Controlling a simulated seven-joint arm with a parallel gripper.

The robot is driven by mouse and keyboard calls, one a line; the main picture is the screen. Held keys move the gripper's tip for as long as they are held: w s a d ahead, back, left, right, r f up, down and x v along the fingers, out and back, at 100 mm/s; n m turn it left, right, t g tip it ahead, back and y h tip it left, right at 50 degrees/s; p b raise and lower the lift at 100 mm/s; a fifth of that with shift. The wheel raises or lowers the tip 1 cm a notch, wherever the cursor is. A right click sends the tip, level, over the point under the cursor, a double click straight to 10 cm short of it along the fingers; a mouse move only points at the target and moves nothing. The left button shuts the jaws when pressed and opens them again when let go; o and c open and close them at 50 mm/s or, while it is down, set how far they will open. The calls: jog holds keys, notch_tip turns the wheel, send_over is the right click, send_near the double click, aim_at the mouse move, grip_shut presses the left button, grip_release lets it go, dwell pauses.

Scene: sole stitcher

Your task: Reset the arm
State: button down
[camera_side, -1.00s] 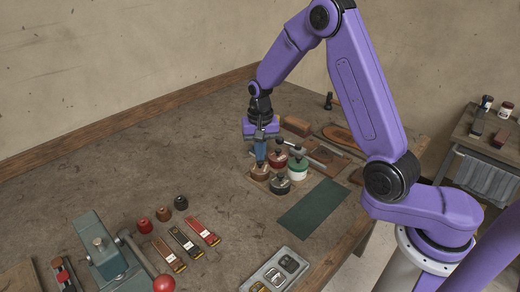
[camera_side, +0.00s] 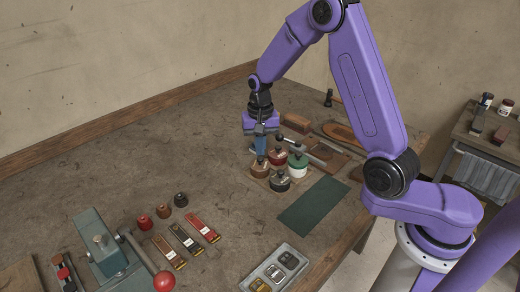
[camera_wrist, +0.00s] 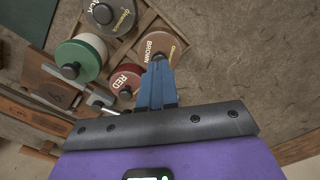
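My gripper (camera_side: 260,149) hangs from my purple arm with its blue fingers pointing down, just above the brown-topped pot (camera_side: 259,170) on the table. In the wrist view the blue fingers (camera_wrist: 157,76) lie close together. Their tips overlap the edge of the lid labelled BROWN (camera_wrist: 164,42), close to its dark knob. I cannot tell whether a narrow gap lies between the fingers, and no held object shows.
A red pot (camera_side: 278,156), a green and white pot (camera_side: 298,166) and a dark pot (camera_side: 279,183) crowd beside the gripper. A green mat (camera_side: 312,205), tools and leather pieces lie to the right. The table's left middle (camera_side: 120,165) is clear.

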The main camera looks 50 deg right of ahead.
jog(key=shift+r, duration=2.75)
jog(key=shift+a, duration=0.1)
jog(key=s+a+r+n, duration=0.3)
jog(key=s+a+n, duration=0.2)
jog(key=a+n, duration=0.1)
jog(key=s+d+r+n, duration=0.1)
jog(key=s+n, duration=0.6)
jog(key=s, duration=0.6)
jog(key=s+d+r+n, duration=0.1)
jog(key=s+d+n, duration=0.1)
jog(key=s+n, duration=0.5)
jog(key=s, duration=0.6)
jog(key=shift+s+d, duration=0.2)
jog(key=shift+s, duration=0.1)
